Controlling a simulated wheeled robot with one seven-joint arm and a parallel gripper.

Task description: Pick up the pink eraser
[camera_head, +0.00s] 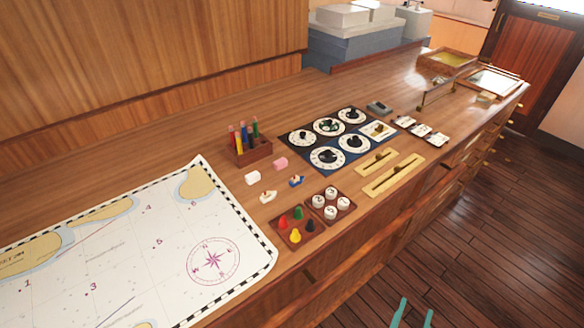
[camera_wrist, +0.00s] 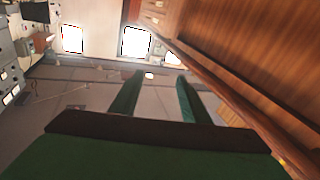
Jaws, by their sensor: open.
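The pink eraser (camera_head: 280,164) lies on the wooden counter, to the right of a white eraser-like block (camera_head: 252,178) and just in front of the pen holder. My gripper (camera_head: 413,312) shows as two green fingertips at the bottom edge of the head view, low over the floor in front of the counter and well apart from the eraser. In the wrist view my gripper (camera_wrist: 160,88) has its two green fingers spread with nothing between them. The wrist view looks toward the room, and the eraser does not show there.
A wooden pen holder (camera_head: 252,152) with coloured pens stands behind the eraser. Two small boat figures (camera_head: 296,181) lie in front. A dial panel (camera_head: 335,138) is to the right, a chart (camera_head: 130,255) to the left. Trays of coloured pegs (camera_head: 293,225) and white knobs (camera_head: 329,204) sit near the front edge.

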